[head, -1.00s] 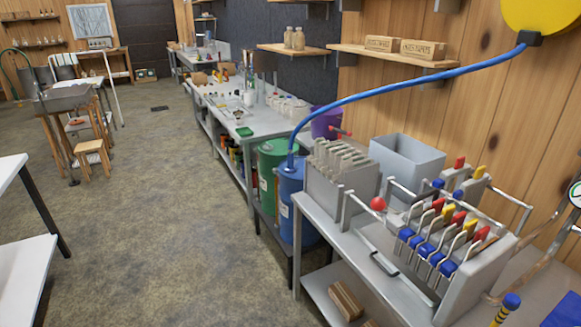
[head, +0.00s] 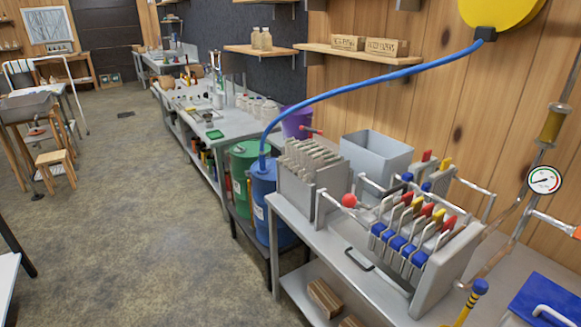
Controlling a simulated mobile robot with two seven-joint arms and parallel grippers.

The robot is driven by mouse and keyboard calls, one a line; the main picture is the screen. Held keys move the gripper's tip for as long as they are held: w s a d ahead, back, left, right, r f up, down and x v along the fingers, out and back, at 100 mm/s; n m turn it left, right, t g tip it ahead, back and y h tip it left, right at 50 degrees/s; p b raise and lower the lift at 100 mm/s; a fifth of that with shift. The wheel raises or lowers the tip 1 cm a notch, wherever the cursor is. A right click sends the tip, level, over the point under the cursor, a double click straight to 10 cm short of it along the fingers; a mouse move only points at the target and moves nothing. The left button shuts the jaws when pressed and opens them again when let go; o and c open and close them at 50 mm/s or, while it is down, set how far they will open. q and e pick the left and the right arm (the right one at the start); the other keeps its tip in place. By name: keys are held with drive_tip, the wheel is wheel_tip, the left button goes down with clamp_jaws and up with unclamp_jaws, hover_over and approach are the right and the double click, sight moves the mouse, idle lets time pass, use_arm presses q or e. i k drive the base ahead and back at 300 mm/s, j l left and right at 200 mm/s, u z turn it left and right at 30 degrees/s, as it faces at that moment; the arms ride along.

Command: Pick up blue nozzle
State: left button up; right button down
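No separate part is plainly a blue nozzle. A blue hose (head: 365,92) runs from a yellow round reel (head: 510,12) on the wall down to a blue barrel (head: 264,190); its lower end (head: 263,162) meets the barrel top, and I cannot tell if a nozzle is there. A yellow tool with a blue tip (head: 480,287) stands at the lower right, cut off by the frame's bottom edge. Neither of my grippers shows.
A grey bench (head: 309,252) holds a filter press with blue, red and yellow-topped levers (head: 410,235), a plate rack (head: 300,172) and a grey bin (head: 376,157). A green barrel (head: 240,165) stands behind the blue one. The floor (head: 130,230) to the left is open.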

sight(263, 169)
drive_tip(key=i+j+z, duration=0.25)
drive_tip(key=z, duration=0.15)
drive_tip(key=i+j+z, duration=0.15)
drive_tip(key=j+z, duration=0.2)
drive_tip(key=i+j+z, duration=0.1)
drive_tip(key=j, duration=0.2)
drive_tip(key=i+j+z, duration=0.1)
drive_tip(key=j, duration=0.2)
drive_tip(key=i+j+z, duration=0.1)
drive_tip(key=j, duration=0.2)
drive_tip(key=i+j, duration=0.1)
drive_tip(key=j, duration=0.35)
drive_tip(key=i+j, duration=0.15)
drive_tip(key=j, duration=0.3)
drive_tip(key=i+j, duration=0.1)
drive_tip(key=j, duration=0.35)
drive_tip(key=i+j+z, duration=0.1)
drive_tip(key=j, duration=0.35)
drive_tip(key=i+j, duration=0.15)
drive_tip(key=j, duration=0.3)
drive_tip(key=i+j, duration=0.1)
drive_tip(key=j, duration=0.35)
